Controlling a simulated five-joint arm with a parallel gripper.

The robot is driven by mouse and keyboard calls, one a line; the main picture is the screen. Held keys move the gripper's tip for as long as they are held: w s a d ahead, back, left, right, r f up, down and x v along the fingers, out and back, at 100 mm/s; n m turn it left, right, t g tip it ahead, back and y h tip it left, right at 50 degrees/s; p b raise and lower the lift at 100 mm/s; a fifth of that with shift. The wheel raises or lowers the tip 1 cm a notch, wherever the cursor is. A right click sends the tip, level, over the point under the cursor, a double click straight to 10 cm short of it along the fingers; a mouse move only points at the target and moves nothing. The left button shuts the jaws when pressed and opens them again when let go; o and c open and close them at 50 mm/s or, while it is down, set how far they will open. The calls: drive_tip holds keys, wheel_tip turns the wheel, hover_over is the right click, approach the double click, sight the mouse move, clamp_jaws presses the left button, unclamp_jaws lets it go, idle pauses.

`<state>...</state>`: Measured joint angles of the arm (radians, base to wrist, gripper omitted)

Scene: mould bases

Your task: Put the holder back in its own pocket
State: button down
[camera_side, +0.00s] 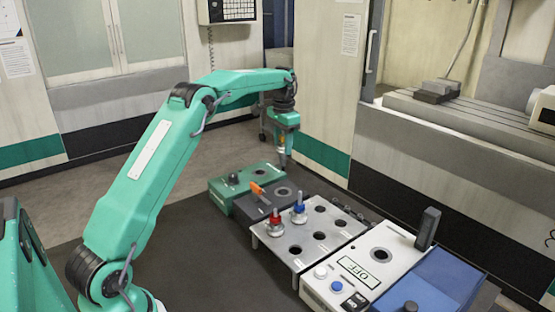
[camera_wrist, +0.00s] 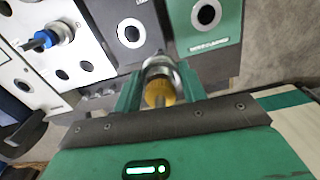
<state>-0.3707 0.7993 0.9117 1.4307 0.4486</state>
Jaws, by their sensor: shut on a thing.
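My gripper (camera_side: 284,142) is shut on a holder with a yellow band and a silver collar (camera_wrist: 158,66). It holds the holder above the far end of the blocks. The silver rack (camera_side: 319,221) has several round pockets. A red-topped holder (camera_side: 275,226) and a blue-topped holder (camera_side: 299,214) stand upright in it; the blue one also shows in the wrist view (camera_wrist: 46,40). Other rack pockets are empty. Which pocket belongs to the held holder cannot be told.
A green block (camera_side: 222,192) with a black knob and a dark grey block (camera_side: 249,208) with an orange-handled tool stand beyond the rack. A white panel (camera_side: 341,262) marked OFF and a blue block (camera_side: 440,285) stand at the right.

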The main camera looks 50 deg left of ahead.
drive_tip(key=d+r+m, duration=0.2)
drive_tip(key=d, duration=1.6)
drive_tip(key=shift+s+m, duration=0.25)
drive_tip(key=shift+m, duration=0.15)
drive_tip(key=shift+f, duration=0.2)
drive_tip(key=shift+a+f, duration=0.1)
drive_tip(key=shift+f, duration=5.9)
drive_tip(key=c, duration=0.7)
unclamp_jaws()
drive_tip(key=shift+f, duration=0.1)
